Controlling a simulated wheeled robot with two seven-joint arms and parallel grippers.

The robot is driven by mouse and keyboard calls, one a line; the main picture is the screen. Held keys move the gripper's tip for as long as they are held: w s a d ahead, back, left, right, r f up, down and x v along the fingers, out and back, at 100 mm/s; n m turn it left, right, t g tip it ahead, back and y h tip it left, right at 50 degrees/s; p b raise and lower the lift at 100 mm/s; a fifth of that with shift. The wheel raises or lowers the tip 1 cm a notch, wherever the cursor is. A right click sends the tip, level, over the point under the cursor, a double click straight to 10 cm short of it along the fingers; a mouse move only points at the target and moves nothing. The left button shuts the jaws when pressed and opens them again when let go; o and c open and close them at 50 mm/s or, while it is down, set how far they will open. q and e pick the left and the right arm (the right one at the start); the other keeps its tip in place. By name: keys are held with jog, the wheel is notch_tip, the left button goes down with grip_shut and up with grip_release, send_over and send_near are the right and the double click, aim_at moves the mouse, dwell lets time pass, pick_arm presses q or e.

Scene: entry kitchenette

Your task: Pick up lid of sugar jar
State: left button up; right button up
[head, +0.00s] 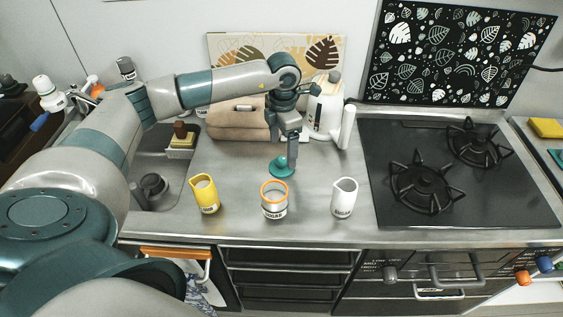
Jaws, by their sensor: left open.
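The sugar jar (274,209) stands on the steel counter, with an orange rim and a dark-lettered label. It has no lid on it. A teal lid with a round knob (279,169) lies on the counter just behind the jar. My left gripper (291,163) points down at the lid, with its fingers close to the knob on the right side. It is open, and part of the lid is hidden behind it. I cannot tell whether a finger touches the lid. My right gripper is not in view.
A yellow pitcher (205,194) stands left of the jar and a white pitcher (344,198) stands right of it. The sink (168,195) lies left, the black gas hob (400,150) right.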

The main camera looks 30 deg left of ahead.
aim_at(281, 158)
pick_arm(q)
jog(key=shift+f, duration=0.2)
jog(key=shift+s+f+p, duration=0.25)
jog(key=shift+f+p, duration=0.5)
jog(key=shift+p, duration=0.1)
notch_tip(281, 158, down, 3)
jog(key=shift+s+r+p, duration=0.1)
jog(key=shift+s+p, duration=0.05)
jog(key=shift+p, duration=0.55)
jog(key=shift+f, duration=0.45)
jog(key=shift+c, duration=0.3)
jog(key=c, duration=1.1)
jog(key=shift+r, duration=0.15)
